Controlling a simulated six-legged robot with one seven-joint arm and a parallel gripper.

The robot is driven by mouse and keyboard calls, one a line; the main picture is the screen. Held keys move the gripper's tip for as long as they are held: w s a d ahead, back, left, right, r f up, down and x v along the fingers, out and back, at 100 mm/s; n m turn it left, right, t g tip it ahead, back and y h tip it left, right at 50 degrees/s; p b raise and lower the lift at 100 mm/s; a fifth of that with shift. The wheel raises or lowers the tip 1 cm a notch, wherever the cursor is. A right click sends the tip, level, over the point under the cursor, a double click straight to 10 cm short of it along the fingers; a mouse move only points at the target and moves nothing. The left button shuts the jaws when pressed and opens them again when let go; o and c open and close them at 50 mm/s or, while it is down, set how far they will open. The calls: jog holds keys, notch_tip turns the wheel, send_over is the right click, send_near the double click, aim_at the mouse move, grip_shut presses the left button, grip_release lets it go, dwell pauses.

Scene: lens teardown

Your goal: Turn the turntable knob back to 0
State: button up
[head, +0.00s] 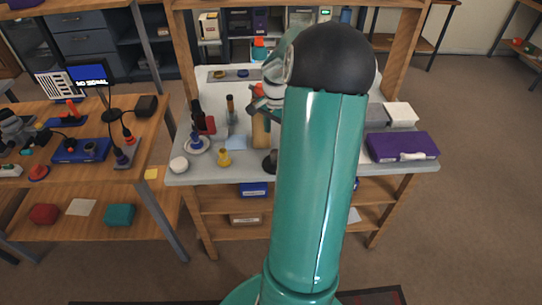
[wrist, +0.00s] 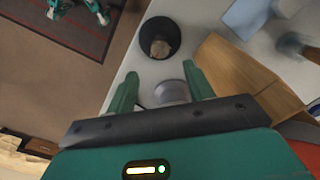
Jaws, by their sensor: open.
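My gripper (wrist: 160,70) is open in the wrist view, its two green fingers spread apart. A short grey round piece (wrist: 172,92) shows between the fingers, below their tips; I cannot tell whether they touch it or whether it is the turntable knob. A black round object (wrist: 160,38) with a brownish centre stands just beyond the fingertips, close to the table edge. In the head view my own arm hides much of the bench's middle. No turntable or 0 mark can be made out for certain.
A wooden block (wrist: 235,65) stands to the right of my fingers. The grey bench top (head: 220,172) also holds a yellow piece (head: 224,158), a white round piece (head: 179,164) and a purple case (head: 402,147). A wooden side table (head: 125,180) stands at left.

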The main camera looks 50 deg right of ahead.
aim_at(275, 152)
notch_tip(275, 152, down, 12)
jog(key=shift+r, duration=0.1)
jog(key=shift+c, duration=0.2)
jog(key=c, duration=0.9)
